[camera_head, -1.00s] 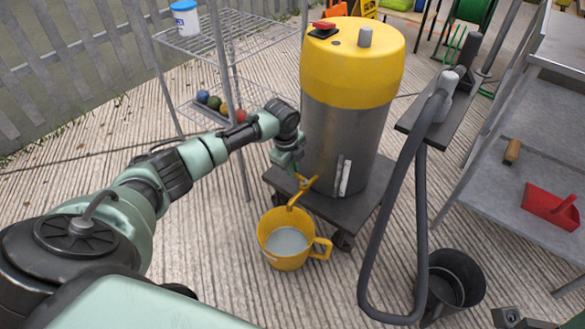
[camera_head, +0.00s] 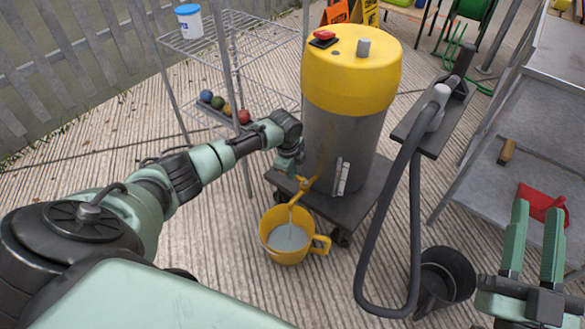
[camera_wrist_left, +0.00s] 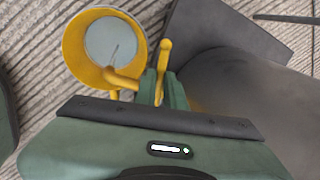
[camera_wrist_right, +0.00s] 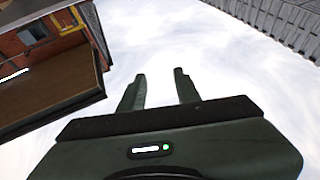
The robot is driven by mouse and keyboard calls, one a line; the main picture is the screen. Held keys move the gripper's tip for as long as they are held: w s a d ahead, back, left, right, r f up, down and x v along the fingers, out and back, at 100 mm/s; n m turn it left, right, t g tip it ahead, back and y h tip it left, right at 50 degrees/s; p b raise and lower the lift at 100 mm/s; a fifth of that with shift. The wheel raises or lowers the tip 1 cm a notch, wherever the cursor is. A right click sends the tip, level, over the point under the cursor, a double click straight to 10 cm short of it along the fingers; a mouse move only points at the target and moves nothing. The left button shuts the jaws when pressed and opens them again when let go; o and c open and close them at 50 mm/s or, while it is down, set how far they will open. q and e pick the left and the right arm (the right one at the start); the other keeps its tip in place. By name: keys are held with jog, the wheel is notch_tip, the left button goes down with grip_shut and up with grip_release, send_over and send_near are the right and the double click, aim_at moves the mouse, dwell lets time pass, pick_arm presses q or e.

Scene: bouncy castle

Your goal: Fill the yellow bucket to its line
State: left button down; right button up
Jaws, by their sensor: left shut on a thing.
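The yellow bucket (camera_head: 287,254) stands upright on the ground below the yellow tap (camera_head: 305,187) of the yellow-topped grey tank (camera_head: 340,140). Grey-looking water (camera_head: 287,238) lies in it, and a thin stream falls from the tap's spout into it. The left wrist view also shows the bucket (camera_wrist_left: 75,52), the water (camera_wrist_left: 112,42) and the spout (camera_wrist_left: 122,79). I cannot make out a fill line. My left gripper (camera_wrist_left: 162,84) is shut on the tap's lever (camera_wrist_left: 165,52). My right gripper (camera_head: 537,207) is open and empty at the right, raised clear of things.
A black bucket (camera_head: 461,272) stands on the ground at right, beside the hanging grey hose (camera_head: 366,240). A metal shelf unit (camera_head: 505,195) at right holds a red dustpan (camera_head: 530,196). A wire rack (camera_head: 225,45) at back left holds a white tub (camera_head: 189,21) and several balls.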

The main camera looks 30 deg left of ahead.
jog(key=shift+w+f+g, duration=0.15)
jog(key=shift+f+g, duration=0.15)
jog(key=shift+f, duration=0.1)
pick_arm(q)
jog(key=c, duration=1.5)
grip_release()
